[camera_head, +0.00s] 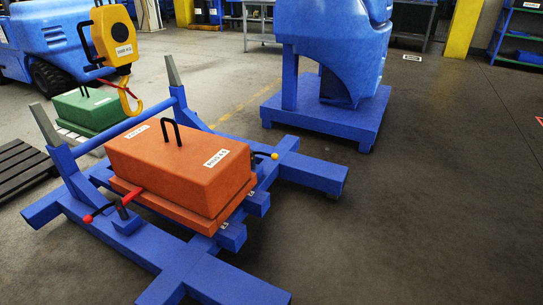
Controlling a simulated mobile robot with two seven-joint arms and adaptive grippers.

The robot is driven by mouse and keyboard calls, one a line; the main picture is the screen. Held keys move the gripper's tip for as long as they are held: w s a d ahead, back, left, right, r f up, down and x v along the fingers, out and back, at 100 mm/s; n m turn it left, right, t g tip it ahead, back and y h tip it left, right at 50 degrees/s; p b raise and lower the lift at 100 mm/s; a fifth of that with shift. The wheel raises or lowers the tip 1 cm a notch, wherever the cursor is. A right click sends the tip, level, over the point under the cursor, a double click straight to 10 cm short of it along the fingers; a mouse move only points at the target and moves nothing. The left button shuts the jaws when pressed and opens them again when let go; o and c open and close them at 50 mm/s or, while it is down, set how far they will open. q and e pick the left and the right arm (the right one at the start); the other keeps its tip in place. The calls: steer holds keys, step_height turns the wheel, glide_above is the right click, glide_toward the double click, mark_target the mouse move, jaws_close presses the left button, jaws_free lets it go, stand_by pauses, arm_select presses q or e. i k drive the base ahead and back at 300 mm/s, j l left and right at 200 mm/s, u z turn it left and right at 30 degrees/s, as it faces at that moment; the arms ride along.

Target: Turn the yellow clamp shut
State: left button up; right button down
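The clamp with the yellow knob (274,156) is on the right side of the blue fixture, beside the orange weight. Its short dark lever (262,154) points right, away from the weight. I cannot tell how firmly it bears on the weight. The orange weight (180,168) has a black loop handle on top and sits on the blue fixture (190,262). A clamp with a red knob (88,219) and red bar is on the near left side, its bar reaching the weight's base. Neither of my grippers is in view.
A yellow hoist block with a hook (113,38) hangs at upper left above the fixture. Behind are a green weight (92,110), a dark pallet (22,165), and a blue machine on a base (325,112). The floor at right is clear.

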mark_target(274, 157)
steer(key=i+l, duration=0.1)
steer(key=l, duration=0.45)
steer(key=i+l+u, duration=0.1)
steer(key=l, duration=0.45)
steer(key=i+l+u, duration=0.1)
steer(key=l, duration=0.25)
steer(key=i+l, duration=0.15)
steer(key=l, duration=0.2)
steer(key=i+l+u, duration=0.15)
steer(key=l, duration=0.25)
steer(key=i+l+u, duration=0.1)
steer(key=l, duration=0.25)
steer(key=i+l, duration=0.3)
steer(key=i+l+u, duration=0.15)
steer(key=l, duration=0.25)
steer(key=i, duration=0.05)
